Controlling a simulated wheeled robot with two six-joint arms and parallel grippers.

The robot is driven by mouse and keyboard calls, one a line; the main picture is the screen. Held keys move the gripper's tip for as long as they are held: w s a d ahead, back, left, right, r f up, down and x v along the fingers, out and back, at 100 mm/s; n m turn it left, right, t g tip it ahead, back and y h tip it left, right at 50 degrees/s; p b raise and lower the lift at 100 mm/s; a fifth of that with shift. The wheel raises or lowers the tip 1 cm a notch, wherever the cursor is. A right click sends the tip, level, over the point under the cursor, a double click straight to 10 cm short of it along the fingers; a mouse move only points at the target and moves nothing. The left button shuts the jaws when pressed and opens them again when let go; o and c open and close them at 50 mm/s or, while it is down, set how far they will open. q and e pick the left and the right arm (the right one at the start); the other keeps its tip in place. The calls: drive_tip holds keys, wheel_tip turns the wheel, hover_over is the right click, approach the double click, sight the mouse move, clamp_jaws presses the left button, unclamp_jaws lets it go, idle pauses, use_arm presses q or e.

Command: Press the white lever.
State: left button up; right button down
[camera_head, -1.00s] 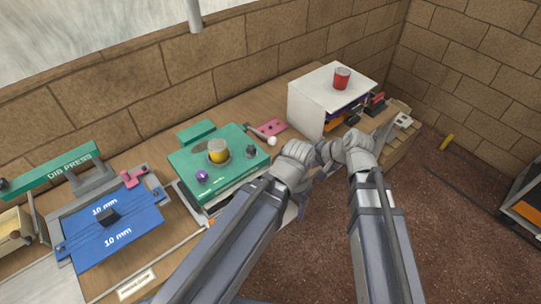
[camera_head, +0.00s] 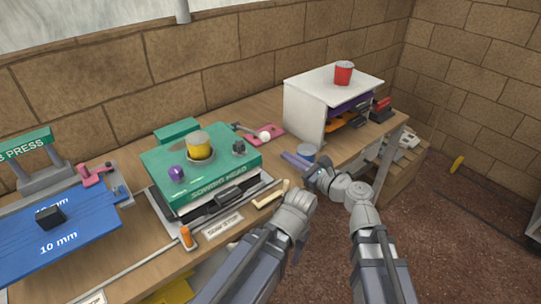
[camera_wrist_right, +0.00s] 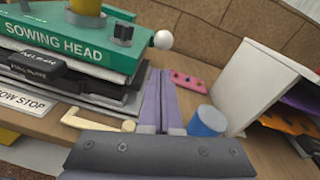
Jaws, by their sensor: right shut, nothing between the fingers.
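The white lever's round white knob (camera_head: 265,137) sits on a thin arm at the right of the green sowing head (camera_head: 215,178), near a pink plate. The knob also shows in the right wrist view (camera_wrist_right: 163,39), just beyond and above my fingertips. My right gripper (camera_head: 286,155) is shut and empty, its purple fingers pointing at the lever area with a visible gap to the knob. Its two fingers lie together in the right wrist view (camera_wrist_right: 160,72). My left arm ends at lower centre in the head view; its fingers do not show.
A blue cylinder (camera_wrist_right: 207,121) stands beside my right fingers. A white shelf box (camera_head: 306,112) with a red cup (camera_head: 343,73) on top stands to the right. A yellow cup (camera_head: 199,147) and a purple knob (camera_head: 177,174) sit on the green head. A wooden handle (camera_head: 269,196) lies in front.

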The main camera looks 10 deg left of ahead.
drive_tip(key=shift+f+m, duration=0.1)
drive_tip(key=shift+m, duration=0.3)
approach(249, 131)
drive_tip(key=w+a+f, duration=0.1)
drive_tip(key=w+f, duration=0.1)
drive_tip(key=shift+s+a+r+b, duration=0.1)
drive_tip(key=shift+a+b, duration=0.15)
drive_tip(key=shift+b, duration=0.15)
idle(0.4)
